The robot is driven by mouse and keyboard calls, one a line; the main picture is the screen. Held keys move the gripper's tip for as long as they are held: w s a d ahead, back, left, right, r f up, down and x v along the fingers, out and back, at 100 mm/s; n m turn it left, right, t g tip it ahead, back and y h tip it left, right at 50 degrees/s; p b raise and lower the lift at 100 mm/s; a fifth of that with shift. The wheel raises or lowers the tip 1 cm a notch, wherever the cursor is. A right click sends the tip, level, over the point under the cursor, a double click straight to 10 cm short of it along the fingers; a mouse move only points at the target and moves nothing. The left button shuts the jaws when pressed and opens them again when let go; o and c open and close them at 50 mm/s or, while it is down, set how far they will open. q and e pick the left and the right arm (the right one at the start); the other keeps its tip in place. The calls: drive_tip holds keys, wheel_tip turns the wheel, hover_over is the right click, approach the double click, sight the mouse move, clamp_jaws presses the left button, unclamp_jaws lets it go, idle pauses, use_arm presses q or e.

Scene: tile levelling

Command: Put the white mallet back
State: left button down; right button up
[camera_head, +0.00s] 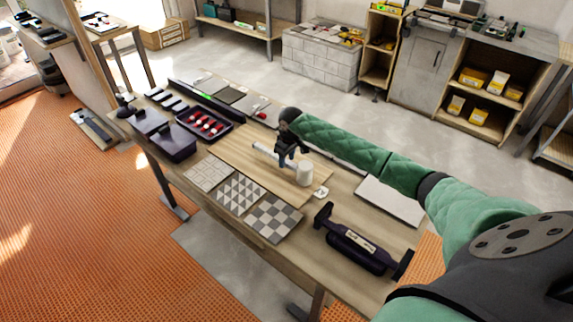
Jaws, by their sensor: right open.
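The white mallet (304,174) lies on a light wooden board on the workbench. I cannot tell whether the fingers touch the handle. My left gripper is not in view.
The workbench (345,211) holds patterned tile samples (239,193) at the front. A dark tray (205,124) with red and white pieces stands at the left. A dark purple tool (358,246) and a white panel (391,201) lie at the right.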

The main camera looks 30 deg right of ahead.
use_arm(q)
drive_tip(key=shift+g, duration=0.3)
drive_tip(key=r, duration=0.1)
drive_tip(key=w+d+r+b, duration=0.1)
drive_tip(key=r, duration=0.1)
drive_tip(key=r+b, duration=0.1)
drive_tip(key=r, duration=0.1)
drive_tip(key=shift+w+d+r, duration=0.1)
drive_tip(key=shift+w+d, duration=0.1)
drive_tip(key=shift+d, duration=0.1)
use_arm(e)
wheel_tip(320, 180, up, 9)
drive_tip(key=shift+s+d, duration=0.15)
drive_tip(key=shift+s, duration=0.3)
